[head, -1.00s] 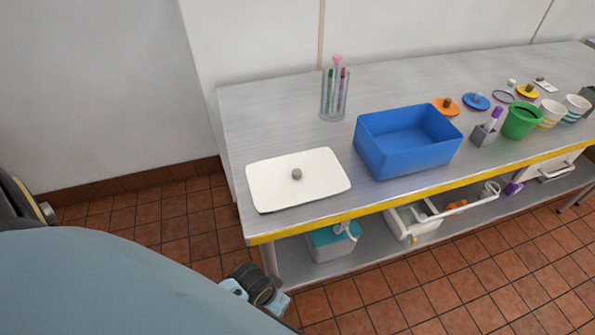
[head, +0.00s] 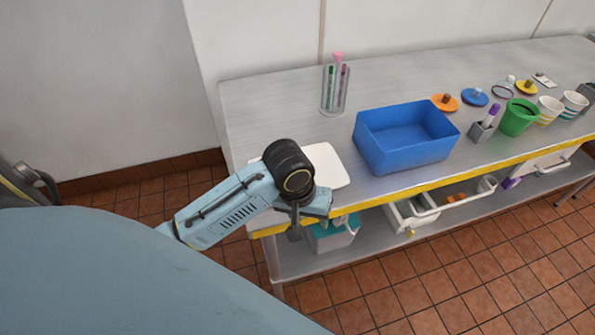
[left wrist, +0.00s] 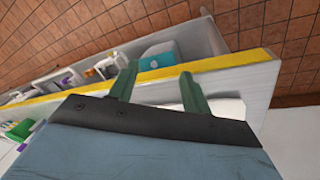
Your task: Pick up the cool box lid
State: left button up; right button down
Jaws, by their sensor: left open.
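The cool box lid (head: 326,166) is a flat white rectangular plate with rounded corners. It lies on the left end of the steel bench, in the head view. My left arm now covers much of it, including its grey knob. My left gripper (head: 318,222) is at the bench's front edge, in front of the lid, and its fingers are partly hidden in the head view. In the left wrist view its two green fingers (left wrist: 158,88) are apart with nothing between them, across the yellow edge. A white strip beside the fingers may be the lid. My right gripper is not in view.
An open blue box (head: 405,145) stands right of the lid. A clear holder with pens (head: 335,90) is behind. A green bucket (head: 519,117), cups and small coloured lids are farther right. The lower shelf holds a teal-lidded box (head: 333,237) and white baskets.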

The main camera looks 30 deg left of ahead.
pick_arm(q)
jog(key=w+a+r+n, duration=0.1)
jog(key=w, duration=0.1)
jog(key=w+a+r+n, duration=0.2)
jog(key=w, duration=0.1)
jog(key=w+a+r+n+g+y, duration=0.1)
jog(key=w+a+r, duration=0.1)
jog(key=w, duration=0.1)
jog(key=shift+w+r+n, duration=0.15)
jog(key=shift+r+n, duration=0.05)
jog(key=shift+n, duration=0.2)
jog(key=w+a+r+n+g, duration=0.1)
jog(key=w+a+r+n, duration=0.3)
jog(key=a+r+n, duration=0.15)
jog(key=shift+m+y, duration=0.25)
jog(key=shift+y, duration=0.15)
jog(key=f, duration=1.2)
jog(key=shift+a+b, duration=0.3)
jog(key=shift+b, duration=0.1)
jog(key=shift+c, duration=0.5)
grip_shut()
